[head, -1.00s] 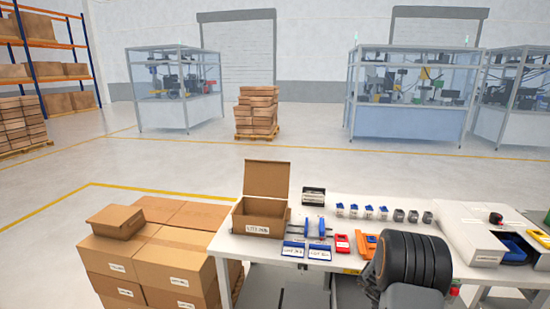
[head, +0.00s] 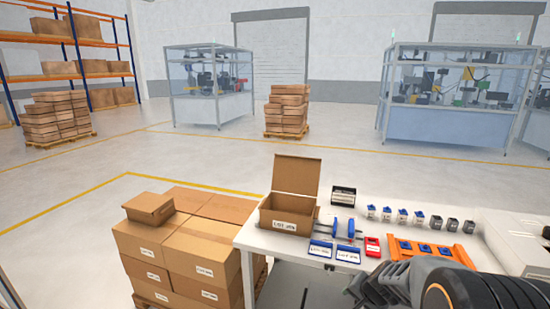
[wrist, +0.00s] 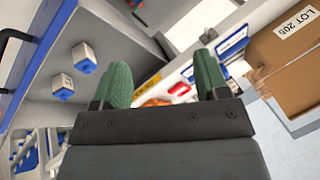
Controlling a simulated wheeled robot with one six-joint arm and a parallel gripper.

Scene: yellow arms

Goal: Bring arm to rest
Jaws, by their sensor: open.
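My gripper (wrist: 165,85) shows in the wrist view with two green fingers spread apart. It is open and nothing is held between them. The cardboard box marked with a lot label (wrist: 285,55) is beyond and to the right of the fingers. In the head view my dark arm fills the lower right corner, in front of the table's near edge. The gripper's fingertips cannot be made out there.
The white table (head: 262,240) carries an open cardboard box (head: 287,218), blue-edged label trays (head: 347,255), a red item (head: 373,246), an orange holder (head: 458,256) and several small blocks. Stacked cartons (head: 205,250) stand left of it. Open floor lies behind.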

